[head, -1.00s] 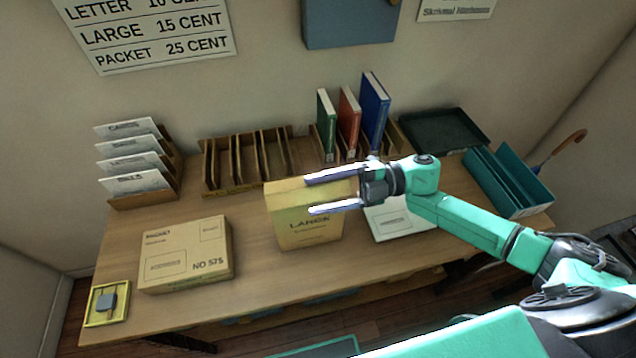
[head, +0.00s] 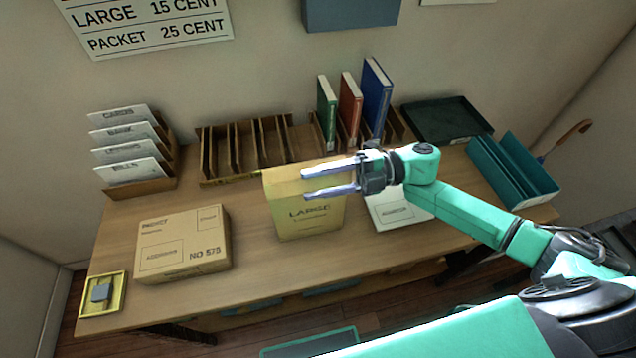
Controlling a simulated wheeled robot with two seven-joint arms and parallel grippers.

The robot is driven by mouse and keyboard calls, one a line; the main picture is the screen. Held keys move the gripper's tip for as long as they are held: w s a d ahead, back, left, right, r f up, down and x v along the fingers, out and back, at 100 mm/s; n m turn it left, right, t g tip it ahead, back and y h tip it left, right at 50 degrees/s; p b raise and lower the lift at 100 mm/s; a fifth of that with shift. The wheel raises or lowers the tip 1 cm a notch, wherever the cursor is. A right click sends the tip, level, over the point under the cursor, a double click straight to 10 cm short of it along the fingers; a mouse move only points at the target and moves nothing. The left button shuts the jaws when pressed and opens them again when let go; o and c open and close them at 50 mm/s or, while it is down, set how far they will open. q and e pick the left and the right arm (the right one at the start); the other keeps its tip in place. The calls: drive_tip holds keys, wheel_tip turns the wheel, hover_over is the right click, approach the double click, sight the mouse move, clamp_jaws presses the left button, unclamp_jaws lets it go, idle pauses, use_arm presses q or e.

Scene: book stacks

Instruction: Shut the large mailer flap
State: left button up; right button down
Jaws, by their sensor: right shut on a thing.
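The large mailer (head: 309,222), a yellow packet marked LARGE, stands upright on the table near the middle. My right gripper (head: 304,184) reaches in from the right across its top. The two fingers lie over the upper part of the mailer, one above the other in the picture, and the jaws are shut on it with a gap between them. The fingers partly cover the top, so I cannot tell how the flap stands. My left gripper is out of view.
A NO 575 carton (head: 183,243) and a yellow tray (head: 88,310) are on the left. A white packet (head: 405,214) lies right of the mailer. Behind stand a card rack (head: 140,188), a wooden divider (head: 213,160), books (head: 377,95), a dark tray (head: 445,122) and a teal bin (head: 500,185).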

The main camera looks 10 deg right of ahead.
drive_tip(key=shift+c, duration=2.2)
unclamp_jaws()
